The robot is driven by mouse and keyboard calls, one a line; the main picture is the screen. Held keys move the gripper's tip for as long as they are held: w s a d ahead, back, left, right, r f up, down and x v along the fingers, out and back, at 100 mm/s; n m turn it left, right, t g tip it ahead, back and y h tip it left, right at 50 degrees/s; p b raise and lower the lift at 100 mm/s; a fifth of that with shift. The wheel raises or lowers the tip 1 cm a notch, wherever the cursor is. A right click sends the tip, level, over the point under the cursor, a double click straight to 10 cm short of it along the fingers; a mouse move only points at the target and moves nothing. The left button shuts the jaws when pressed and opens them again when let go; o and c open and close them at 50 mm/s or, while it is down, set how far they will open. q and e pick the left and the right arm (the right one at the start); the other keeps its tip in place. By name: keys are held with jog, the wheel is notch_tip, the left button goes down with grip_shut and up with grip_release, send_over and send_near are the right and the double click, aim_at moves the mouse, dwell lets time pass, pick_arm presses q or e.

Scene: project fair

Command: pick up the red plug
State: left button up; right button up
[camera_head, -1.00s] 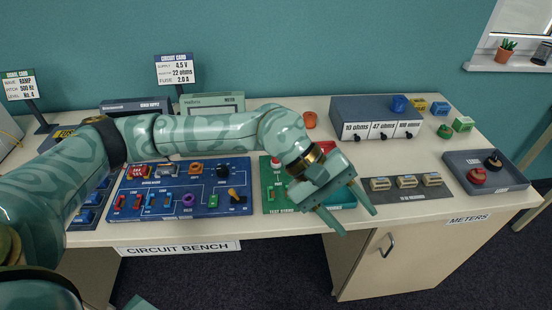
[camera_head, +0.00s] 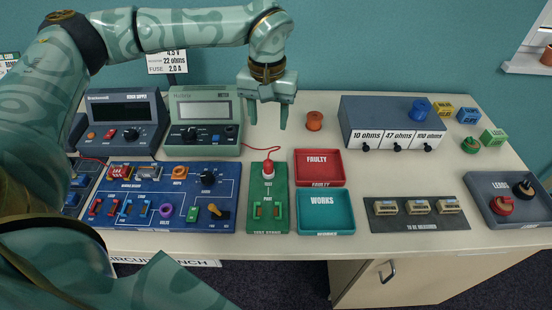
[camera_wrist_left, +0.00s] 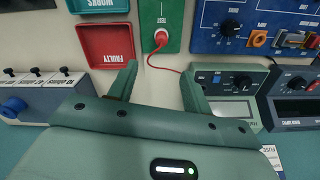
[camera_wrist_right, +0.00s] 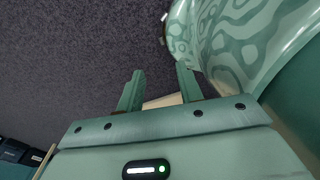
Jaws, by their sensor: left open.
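A red plug (camera_head: 268,170) with a red lead stands in the TEST socket of the green test board (camera_head: 258,222). It also shows in the left wrist view (camera_wrist_left: 161,37), beyond the fingertips. My left gripper (camera_head: 267,122) is open and empty, pointing down behind the plug and apart from it; its fingers show in the left wrist view (camera_wrist_left: 157,78). Another red piece, probably a lead coil (camera_head: 502,206), lies in the LEADS tray (camera_head: 482,190). My right gripper (camera_wrist_right: 160,82) is open and empty, pointing toward the dark floor, away from the bench top.
Beside the board are the red FAULTY tray (camera_head: 319,160), the teal WORKS tray (camera_head: 325,225) and the blue circuit panel (camera_head: 150,200). The meter (camera_head: 203,125) stands behind, left of the gripper. An orange spool (camera_head: 314,121) and a resistor box (camera_head: 385,110) stand to the right.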

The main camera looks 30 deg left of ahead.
pick_arm(q)
jog(key=b, duration=0.1)
send_over(268, 160)
notch_tip(268, 160, down, 7)
jog(key=shift+d+r, duration=0.1)
jog(key=f, duration=0.1)
jog(key=f+b, duration=0.1)
jog(key=shift+w+f, duration=0.2)
jog(key=shift+f, duration=0.65)
notch_tip(268, 160, down, 5)
jog(key=shift+s+f+b, duration=0.1)
jog(key=shift+b, duration=0.7)
pick_arm(e)
jog(key=shift+g, duration=0.3)
jog(key=s+f, duration=0.1)
jog(key=f, duration=0.1)
jog(key=s+f, duration=0.1)
jog(key=s, duration=0.1)
jog(key=shift+f, duration=0.35)
pick_arm(q)
grip_shut()
pick_arm(e)
jog(key=shift+a, duration=0.1)
